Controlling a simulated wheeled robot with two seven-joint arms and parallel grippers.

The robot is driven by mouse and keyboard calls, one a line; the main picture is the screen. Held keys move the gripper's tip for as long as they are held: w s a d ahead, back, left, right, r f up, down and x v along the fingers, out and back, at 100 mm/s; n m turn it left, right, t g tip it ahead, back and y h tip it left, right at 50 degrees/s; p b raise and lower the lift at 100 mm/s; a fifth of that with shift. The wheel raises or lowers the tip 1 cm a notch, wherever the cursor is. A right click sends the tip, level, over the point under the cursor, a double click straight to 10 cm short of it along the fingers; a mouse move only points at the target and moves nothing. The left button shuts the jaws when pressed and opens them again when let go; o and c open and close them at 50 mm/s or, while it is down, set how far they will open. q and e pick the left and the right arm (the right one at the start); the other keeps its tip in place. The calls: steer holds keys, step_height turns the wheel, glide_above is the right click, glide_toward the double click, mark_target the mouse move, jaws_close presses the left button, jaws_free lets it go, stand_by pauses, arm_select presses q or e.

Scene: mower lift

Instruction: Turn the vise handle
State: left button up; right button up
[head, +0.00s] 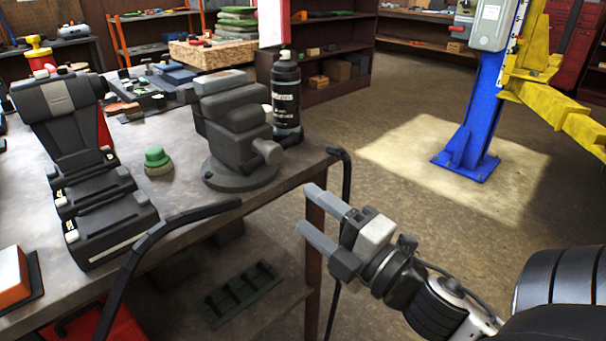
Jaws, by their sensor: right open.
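A dark grey bench vise (235,130) stands on a round base near the right corner of the workbench. A short light-grey cylindrical end (268,152), which looks like part of its screw or handle, sticks out at its lower right. I cannot make out a separate handle bar. My right gripper (308,209) is open and empty, with its two grey fingers pointing up and left. It is beyond the bench's right edge, to the lower right of the vise and apart from it. My left gripper is not in view.
A black spray can (286,95) stands just behind the vise. A green-capped jar (158,161) and a large black device (80,160) are left of it on the workbench (185,190). Open floor (400,225) lies right, before a blue lift post (475,110).

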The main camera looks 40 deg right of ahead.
steer(key=w+a+n+g+y+p, duration=0.1)
steer(key=w+a+n+g+p, duration=0.15)
steer(key=a, duration=0.25)
steer(key=n+t+h+p, duration=0.1)
steer(key=n+h+p, duration=0.1)
steer(key=n+h, duration=0.15)
glide_toward(275, 155)
steer(key=shift+y, duration=0.25)
steer(key=w, duration=0.6)
steer(key=shift+w+p, duration=0.35)
steer(key=shift+w, duration=0.05)
steer(key=w, duration=0.3)
steer(key=shift+w+f+p, duration=0.1)
steer(key=shift+w+p, duration=0.3)
steer(key=shift+w+f, duration=0.1)
steer(key=shift+w, duration=0.5)
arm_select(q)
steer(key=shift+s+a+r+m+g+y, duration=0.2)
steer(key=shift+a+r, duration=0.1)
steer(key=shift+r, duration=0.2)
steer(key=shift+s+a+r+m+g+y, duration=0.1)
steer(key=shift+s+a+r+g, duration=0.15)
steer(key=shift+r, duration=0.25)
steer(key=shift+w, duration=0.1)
